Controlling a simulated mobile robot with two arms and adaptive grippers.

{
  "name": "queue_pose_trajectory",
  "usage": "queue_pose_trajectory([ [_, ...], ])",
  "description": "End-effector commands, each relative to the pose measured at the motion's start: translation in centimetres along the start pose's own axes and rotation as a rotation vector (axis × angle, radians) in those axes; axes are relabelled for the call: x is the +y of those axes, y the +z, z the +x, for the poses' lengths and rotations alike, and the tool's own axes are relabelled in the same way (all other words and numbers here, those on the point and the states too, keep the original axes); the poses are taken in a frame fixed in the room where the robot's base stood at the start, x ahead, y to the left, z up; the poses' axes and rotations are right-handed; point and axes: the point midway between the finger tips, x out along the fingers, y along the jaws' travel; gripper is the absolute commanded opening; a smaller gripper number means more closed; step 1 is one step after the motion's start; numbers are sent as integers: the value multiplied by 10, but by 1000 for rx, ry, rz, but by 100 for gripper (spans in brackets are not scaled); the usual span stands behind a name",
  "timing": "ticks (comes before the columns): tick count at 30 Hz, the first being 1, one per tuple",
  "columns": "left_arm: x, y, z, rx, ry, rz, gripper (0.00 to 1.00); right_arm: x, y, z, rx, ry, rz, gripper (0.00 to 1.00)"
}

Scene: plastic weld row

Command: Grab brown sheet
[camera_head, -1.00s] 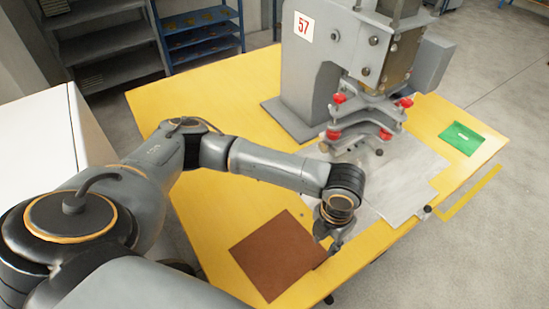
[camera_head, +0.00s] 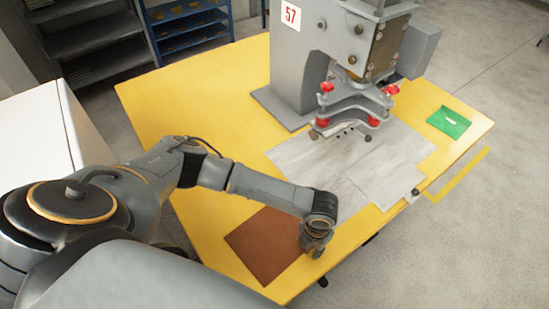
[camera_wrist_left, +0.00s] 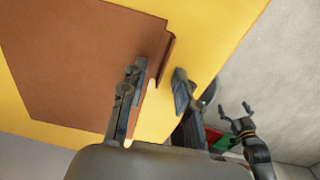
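The brown sheet (camera_head: 262,245) lies flat near the front edge of the yellow table. My left gripper (camera_head: 313,252) is low at its right edge and covers part of it. In the left wrist view the sheet (camera_wrist_left: 75,60) fills the upper left. A darker strip of its edge shows beside the gap between my left gripper's fingers (camera_wrist_left: 157,95). Those fingers are apart, one over the sheet side and one over bare table. Whether they touch the sheet is unclear. My right gripper (camera_wrist_left: 238,112) shows small at the right of the left wrist view, fingers spread and empty.
The grey press (camera_head: 300,60) with red knobs stands on the yellow table (camera_head: 200,100). Light grey sheets (camera_head: 395,180) lie below its head. A green piece (camera_head: 448,122) lies at the table's right. A white cabinet (camera_head: 40,140) and shelves (camera_head: 95,45) stand left and behind.

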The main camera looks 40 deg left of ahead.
Motion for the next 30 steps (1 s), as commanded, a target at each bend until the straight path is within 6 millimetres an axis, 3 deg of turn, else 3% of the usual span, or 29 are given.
queue_pose_trajectory([
  [4,0,0,0,0,0,0,31,4,-1,0,1,5,-2,94],
  [9,0,0,0,0,0,0,0,9,0,0,0,10,-4,94],
  [23,0,1,-3,-1,-1,-1,0,10,0,1,0,11,-3,94],
  [30,0,2,-26,-6,-2,0,0,9,2,12,0,11,-3,94],
])
